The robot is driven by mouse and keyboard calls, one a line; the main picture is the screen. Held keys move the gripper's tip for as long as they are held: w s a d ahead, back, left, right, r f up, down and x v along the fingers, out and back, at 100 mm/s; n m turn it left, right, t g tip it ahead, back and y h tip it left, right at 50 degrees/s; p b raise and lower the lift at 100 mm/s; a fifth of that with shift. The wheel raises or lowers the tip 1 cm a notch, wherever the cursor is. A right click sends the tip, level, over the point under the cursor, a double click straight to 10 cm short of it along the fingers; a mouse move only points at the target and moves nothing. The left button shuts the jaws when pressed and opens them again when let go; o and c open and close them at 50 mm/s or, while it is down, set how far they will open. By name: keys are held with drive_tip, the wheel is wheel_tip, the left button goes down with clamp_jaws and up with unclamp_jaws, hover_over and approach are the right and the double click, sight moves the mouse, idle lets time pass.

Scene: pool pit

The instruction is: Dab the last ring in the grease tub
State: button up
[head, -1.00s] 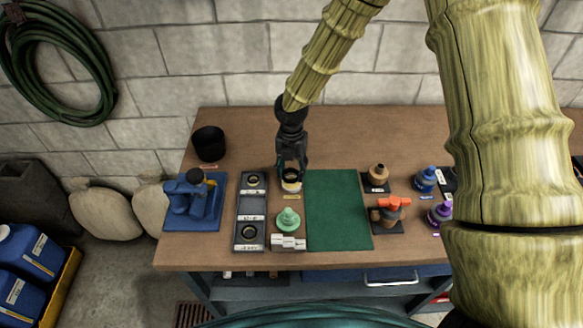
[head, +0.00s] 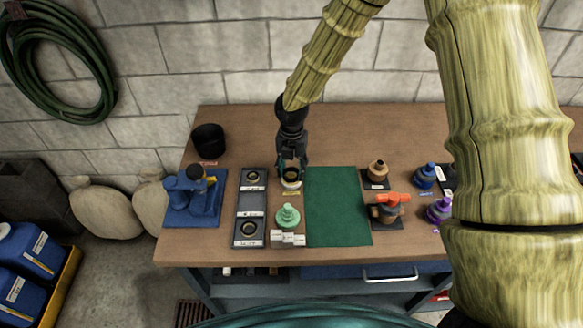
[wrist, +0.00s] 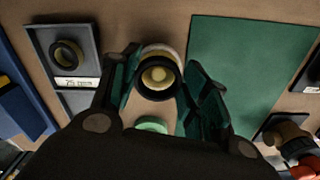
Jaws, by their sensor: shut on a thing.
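My gripper (head: 291,169) points down over the small cream grease tub (head: 291,185), behind the green fitting. Its fingers are shut on a black ring (wrist: 156,98). In the wrist view the ring is between the dark green fingers, and the tub's pale rim (wrist: 163,49) shows behind it. Yellowish grease shows through the ring's middle. I cannot tell whether the ring touches the grease. Other rings lie in the grey tray to the left: one in the far compartment (head: 252,178) and one in the near compartment (head: 249,228).
The green mat (head: 338,207) right of the tub is bare. A pale green fitting (head: 287,216) stands in front of the tub. Orange-handled valve (head: 388,207) and several bottle-like parts stand at right.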

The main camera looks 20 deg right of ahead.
drive_tip(key=shift+s+f, duration=0.1)
drive_tip(key=shift+f, duration=0.5)
idle(2.6)
drive_tip(key=shift+r, duration=0.15)
drive_tip(key=shift+r+p, duration=3.2)
drive_tip(key=shift+r, duration=0.2)
